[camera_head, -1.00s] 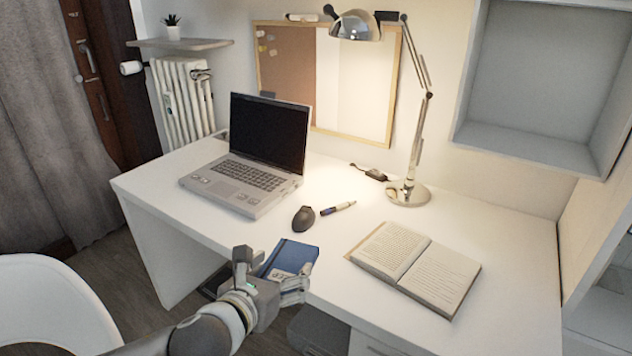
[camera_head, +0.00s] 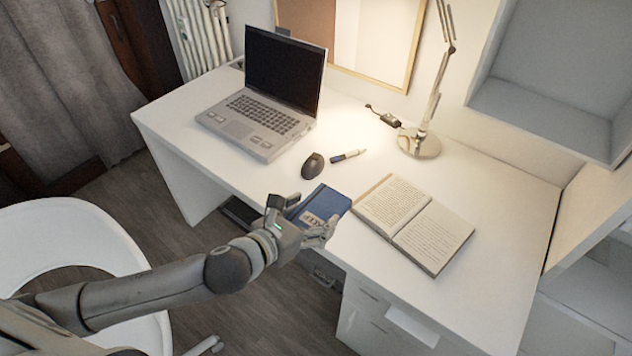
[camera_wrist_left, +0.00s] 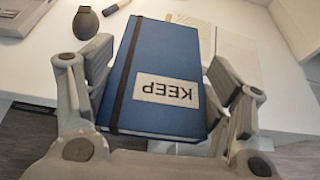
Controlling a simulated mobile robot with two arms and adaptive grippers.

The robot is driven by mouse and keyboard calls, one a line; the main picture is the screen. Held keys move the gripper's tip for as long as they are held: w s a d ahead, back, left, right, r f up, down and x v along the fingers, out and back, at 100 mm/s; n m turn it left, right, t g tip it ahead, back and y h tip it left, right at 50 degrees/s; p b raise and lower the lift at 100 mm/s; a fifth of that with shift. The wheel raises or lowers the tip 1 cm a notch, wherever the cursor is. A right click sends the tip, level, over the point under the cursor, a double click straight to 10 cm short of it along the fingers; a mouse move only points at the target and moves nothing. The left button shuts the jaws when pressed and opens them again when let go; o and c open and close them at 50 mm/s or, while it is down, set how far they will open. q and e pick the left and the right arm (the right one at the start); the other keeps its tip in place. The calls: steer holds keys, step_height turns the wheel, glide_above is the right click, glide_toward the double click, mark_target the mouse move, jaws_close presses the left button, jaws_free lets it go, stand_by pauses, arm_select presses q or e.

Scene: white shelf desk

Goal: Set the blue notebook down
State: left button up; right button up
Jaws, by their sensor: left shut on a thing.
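The blue notebook (camera_head: 322,205) has a dark elastic band and a white label reading KEEP. In the head view it is at the front edge of the white desk (camera_head: 490,300), between the mouse and the open book. My left gripper (camera_head: 302,222) is shut on the notebook, with one finger at each side. In the left wrist view the notebook (camera_wrist_left: 160,62) fills the space between the fingers, and its label is upside down. I cannot tell whether the notebook touches the desk top. My right gripper is not in view.
A black mouse (camera_head: 312,166) and a pen (camera_head: 348,156) lie behind the notebook. A laptop (camera_head: 262,110) stands to the left, an open book (camera_head: 415,222) to the right, and a lamp (camera_head: 420,143) farther back. The desk's right front is clear. A white chair (camera_head: 75,235) stands at left.

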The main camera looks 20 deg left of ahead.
mark_target(312, 200)
arm_select(q)
steer(key=w+f, duration=0.1)
steer(key=w, duration=0.1)
steer(key=w+a, duration=0.1)
steer(key=w, duration=0.1)
steer(key=w+f, duration=0.1)
steer(key=w, duration=0.1)
steer(key=shift+w+a+f, duration=0.15)
steer(key=shift+a+f, duration=0.2)
steer(key=shift+a, duration=0.05)
steer(key=w+f, duration=0.1)
steer(key=f, duration=0.1)
steer(key=w+f, duration=0.1)
steer(key=w+a+f, duration=0.1)
steer(key=w+f, duration=0.1)
steer(key=shift+f, duration=0.3)
steer(key=shift+w+f, duration=0.1)
steer(key=shift+f, duration=1.5)
steer(key=shift+f+b, duration=0.1)
steer(key=shift+b, duration=0.25)
steer(key=o, duration=1.1)
steer(key=shift+a+f, duration=0.1)
steer(key=shift+r, duration=0.3)
steer(key=shift+s+a, duration=0.15)
steer(key=shift+s, duration=0.2)
steer(key=v, duration=1.1)
